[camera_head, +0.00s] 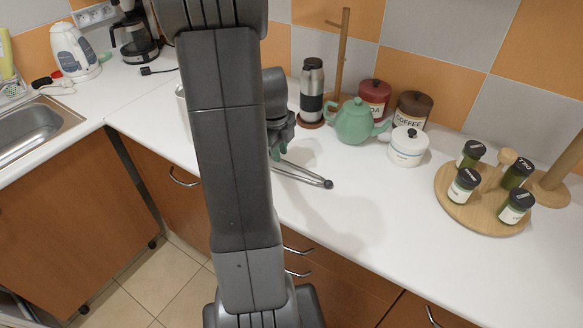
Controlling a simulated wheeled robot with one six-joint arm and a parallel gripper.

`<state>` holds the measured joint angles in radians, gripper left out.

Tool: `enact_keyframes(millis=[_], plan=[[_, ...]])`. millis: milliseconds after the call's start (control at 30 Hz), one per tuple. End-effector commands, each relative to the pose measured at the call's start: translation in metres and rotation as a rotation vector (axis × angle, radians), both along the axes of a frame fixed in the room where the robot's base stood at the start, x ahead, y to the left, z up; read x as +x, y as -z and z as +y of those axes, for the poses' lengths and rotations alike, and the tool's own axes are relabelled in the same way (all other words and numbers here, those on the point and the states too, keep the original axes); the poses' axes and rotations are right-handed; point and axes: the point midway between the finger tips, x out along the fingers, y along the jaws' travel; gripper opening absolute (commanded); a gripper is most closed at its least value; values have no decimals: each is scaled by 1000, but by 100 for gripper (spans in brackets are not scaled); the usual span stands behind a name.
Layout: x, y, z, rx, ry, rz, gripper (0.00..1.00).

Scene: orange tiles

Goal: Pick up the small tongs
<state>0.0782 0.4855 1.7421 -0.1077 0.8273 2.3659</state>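The small tongs (305,176) look like thin dark metal arms that meet at a rounded end on the right. They are over the white counter, just right of my arm. Their left part is hidden behind my arm and gripper. My gripper (279,147) is right at the hidden left part of the tongs, with greenish finger parts showing. My arm covers much of it, so I cannot tell whether the fingers are open or closed on the tongs.
A green teapot (354,121), a flask (312,90), red (374,97) and brown (412,109) canisters and a white lidded pot (408,147) stand behind and right. A round wooden spice rack (484,202) stands farther right. The counter's front middle is clear.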

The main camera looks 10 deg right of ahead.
Motion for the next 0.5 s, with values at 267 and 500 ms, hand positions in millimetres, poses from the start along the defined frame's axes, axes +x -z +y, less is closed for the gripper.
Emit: enact_keyframes(millis=[267, 500], plan=[[2, 20, -2, 0, 0, 0, 20], [2, 20, -2, -1, 0, -1, 6]])
